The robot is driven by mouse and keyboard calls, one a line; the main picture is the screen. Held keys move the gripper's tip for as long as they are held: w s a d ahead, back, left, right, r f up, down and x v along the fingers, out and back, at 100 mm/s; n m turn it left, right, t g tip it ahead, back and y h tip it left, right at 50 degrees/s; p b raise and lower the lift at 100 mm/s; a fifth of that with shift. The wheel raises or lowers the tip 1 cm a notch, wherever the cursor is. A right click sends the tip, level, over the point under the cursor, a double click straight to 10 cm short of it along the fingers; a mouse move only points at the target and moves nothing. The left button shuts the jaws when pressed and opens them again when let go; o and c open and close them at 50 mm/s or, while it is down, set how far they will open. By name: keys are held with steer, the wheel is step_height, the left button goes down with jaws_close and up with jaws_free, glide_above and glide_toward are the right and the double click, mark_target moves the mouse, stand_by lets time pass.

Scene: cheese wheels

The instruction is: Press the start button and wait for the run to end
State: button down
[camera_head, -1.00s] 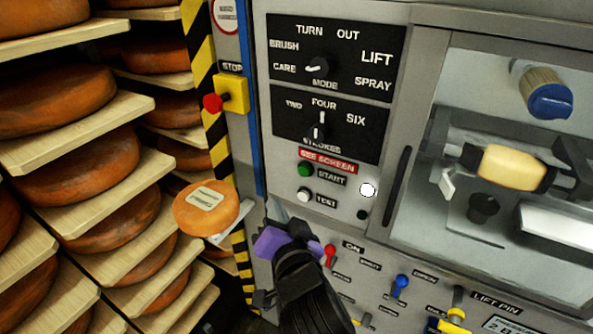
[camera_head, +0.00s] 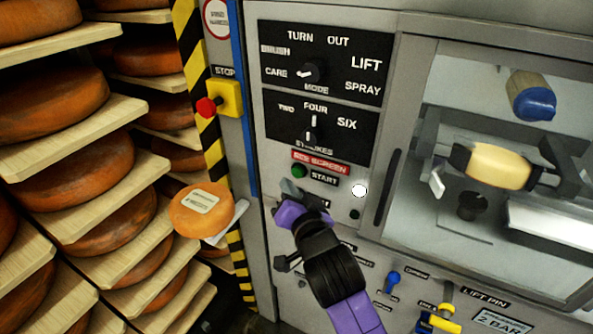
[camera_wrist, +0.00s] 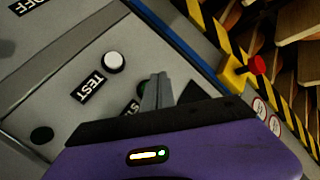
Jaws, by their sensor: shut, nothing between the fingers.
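The green start button (camera_head: 299,171) sits on the grey panel left of the START label (camera_head: 324,179), under the red SEE SCREEN label (camera_head: 319,162). My gripper (camera_head: 288,188) is shut and empty, its tips just below the start button in the head view.
The mode knob (camera_head: 312,71) and strokes knob (camera_head: 310,132) are above. A red stop button (camera_head: 206,107) on a yellow box is at the left. An orange cheese wheel (camera_head: 190,222) and loaded shelves stand left. Blue (camera_head: 393,279) and yellow levers are lower right.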

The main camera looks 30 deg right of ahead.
mark_target(298, 172)
steer(key=shift+w+d, duration=0.35)
steer(key=shift+d, duration=0.15)
steer(key=shift+d, duration=0.15)
stand_by(1.7)
steer(key=shift+w+d, duration=0.2)
steer(key=shift+w, duration=0.05)
